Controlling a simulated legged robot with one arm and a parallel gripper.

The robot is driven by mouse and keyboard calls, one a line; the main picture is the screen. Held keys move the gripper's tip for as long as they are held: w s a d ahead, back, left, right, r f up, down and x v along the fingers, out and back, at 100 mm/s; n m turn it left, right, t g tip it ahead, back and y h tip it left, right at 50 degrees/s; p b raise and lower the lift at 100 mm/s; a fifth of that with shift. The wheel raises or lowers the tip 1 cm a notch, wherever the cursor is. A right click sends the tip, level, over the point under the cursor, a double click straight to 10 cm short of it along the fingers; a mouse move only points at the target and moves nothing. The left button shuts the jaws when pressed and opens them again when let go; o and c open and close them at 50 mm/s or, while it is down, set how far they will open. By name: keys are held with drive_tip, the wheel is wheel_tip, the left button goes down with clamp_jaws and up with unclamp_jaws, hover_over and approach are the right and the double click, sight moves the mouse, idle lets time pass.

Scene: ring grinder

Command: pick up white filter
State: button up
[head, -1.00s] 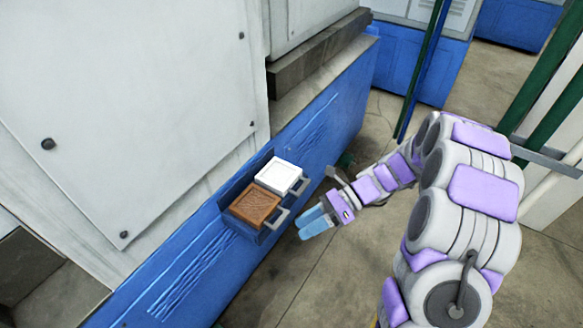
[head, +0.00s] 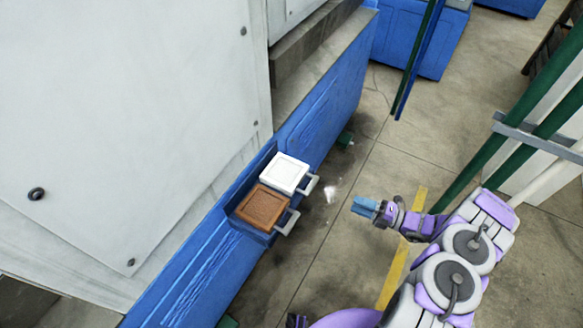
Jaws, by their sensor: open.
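The white filter (head: 284,172) is a square block with a grey handle (head: 308,184) on its right side. It sits in a blue holder (head: 243,231) on the side of the machine. A brown filter (head: 262,206) with its own handle (head: 287,222) sits beside it, nearer the bottom of the picture. My gripper (head: 364,206), with blue fingertips, is to the right of the white filter's handle, apart from it, and points left. It is open and empty. The gap between the fingers is hard to see.
The grey and blue machine (head: 130,120) fills the left side. Green and blue upright poles (head: 418,60) and a railing with green pipes (head: 540,135) stand to the right. A yellow line (head: 398,265) runs along the concrete floor. The space between my gripper and the handles is clear.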

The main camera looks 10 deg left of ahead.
sight(313, 186)
drive_tip(key=b+x, duration=0.1)
drive_tip(key=x, duration=0.4)
drive_tip(key=b+x, duration=0.1)
drive_tip(key=x, duration=0.5)
drive_tip(key=b+x, duration=0.2)
drive_tip(key=x, duration=0.4)
drive_tip(key=shift+w+f, duration=0.35)
drive_tip(key=shift+d, duration=0.2)
drive_tip(key=c, duration=0.6)
clamp_jaws()
